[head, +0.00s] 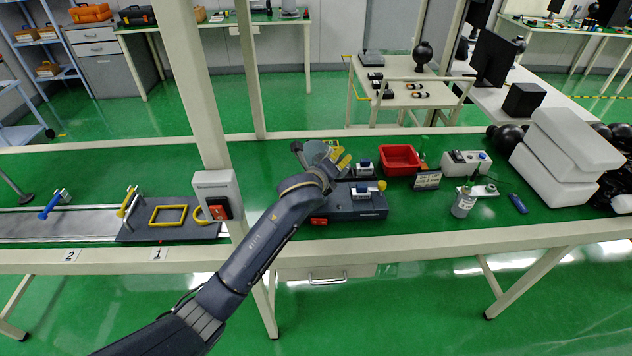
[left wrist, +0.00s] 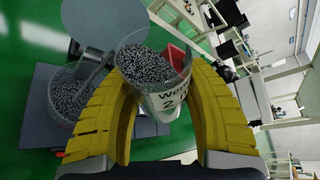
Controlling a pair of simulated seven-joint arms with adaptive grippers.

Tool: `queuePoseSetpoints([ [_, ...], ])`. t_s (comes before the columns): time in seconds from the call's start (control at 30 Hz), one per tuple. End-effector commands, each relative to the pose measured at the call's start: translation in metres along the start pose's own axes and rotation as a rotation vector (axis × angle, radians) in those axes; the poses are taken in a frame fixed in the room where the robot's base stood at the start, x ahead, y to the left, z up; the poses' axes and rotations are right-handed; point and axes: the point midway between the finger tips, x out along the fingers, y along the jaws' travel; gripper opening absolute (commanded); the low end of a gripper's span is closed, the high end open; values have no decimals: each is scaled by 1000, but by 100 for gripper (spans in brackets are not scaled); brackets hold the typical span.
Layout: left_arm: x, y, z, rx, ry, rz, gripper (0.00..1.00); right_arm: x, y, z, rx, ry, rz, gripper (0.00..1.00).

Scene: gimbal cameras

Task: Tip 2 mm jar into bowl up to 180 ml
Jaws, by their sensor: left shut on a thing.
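My left gripper (head: 340,160) is above the middle of the green bench in the head view, near a dark grey device (head: 350,205). In the left wrist view its yellow fingers (left wrist: 160,105) are shut around a clear jar (left wrist: 165,103) of small grey beads. The jar has a white label with a "2", partly hidden by a finger. It looks tilted against the room. A clear bowl-like container (left wrist: 58,112) with similar beads is at the left, beside the jar. I cannot tell whether beads are falling or read a fill level. My right gripper is not in view.
A red bin (head: 399,158) stands right of the gripper. A bottle (head: 463,203), a white device (head: 466,162) and white boxes (head: 560,160) are farther right. A white post (head: 196,90) stands left of the gripper. A yellow frame (head: 168,214) lies on the left.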

Motion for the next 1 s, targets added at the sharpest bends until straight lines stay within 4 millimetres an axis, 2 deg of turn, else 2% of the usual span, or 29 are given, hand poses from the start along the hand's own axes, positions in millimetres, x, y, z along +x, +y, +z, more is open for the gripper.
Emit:
queuePoseSetpoints([
  [1.0, 1, 0, -1, -58, 6, -26, 4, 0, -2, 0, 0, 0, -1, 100],
])
